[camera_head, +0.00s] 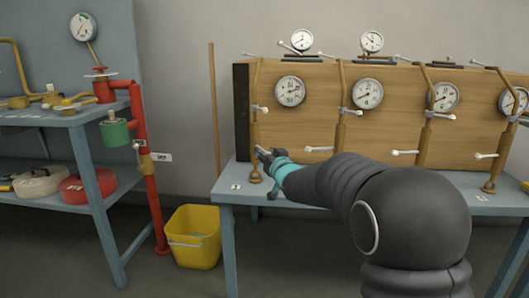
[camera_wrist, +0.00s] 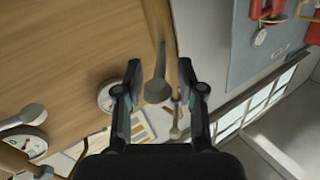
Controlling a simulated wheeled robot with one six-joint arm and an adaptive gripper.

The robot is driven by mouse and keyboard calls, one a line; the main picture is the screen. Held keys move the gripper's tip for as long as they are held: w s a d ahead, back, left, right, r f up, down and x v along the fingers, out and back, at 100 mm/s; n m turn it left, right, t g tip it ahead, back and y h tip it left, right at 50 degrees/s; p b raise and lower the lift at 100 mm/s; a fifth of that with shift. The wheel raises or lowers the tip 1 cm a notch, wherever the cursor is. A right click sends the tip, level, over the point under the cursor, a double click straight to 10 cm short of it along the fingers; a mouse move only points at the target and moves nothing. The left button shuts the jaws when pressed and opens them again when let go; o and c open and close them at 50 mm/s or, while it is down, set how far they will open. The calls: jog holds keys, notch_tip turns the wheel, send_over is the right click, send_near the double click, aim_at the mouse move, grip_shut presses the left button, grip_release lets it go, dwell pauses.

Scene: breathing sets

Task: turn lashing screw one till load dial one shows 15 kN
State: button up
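The leftmost bronze lashing screw (camera_head: 255,132) stands upright against the left end of the wooden panel in the head view, a small numbered tag (camera_head: 236,187) near its foot. The round dial (camera_head: 290,91) to its right has a white face; its reading is too small to make out. My gripper (camera_head: 264,153) is at the lower part of this screw. In the wrist view, my gripper (camera_wrist: 162,75) has its two dark fingers apart, with a round-ended grey-brown bar (camera_wrist: 157,88) between them and visible gaps on both sides. Contact is not visible.
More dials (camera_head: 368,93) and bronze screws (camera_head: 427,130) with white-tipped handles (camera_head: 405,153) run along the panel to the right. The blue bench (camera_head: 222,192) carries the panel. A yellow bucket (camera_head: 193,240) and red pipe (camera_head: 150,190) stand at left, with floor between.

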jog(key=shift+w+a, duration=0.2)
jog(key=shift+w, duration=0.3)
grip_shut()
jog(key=shift+f, duration=0.15)
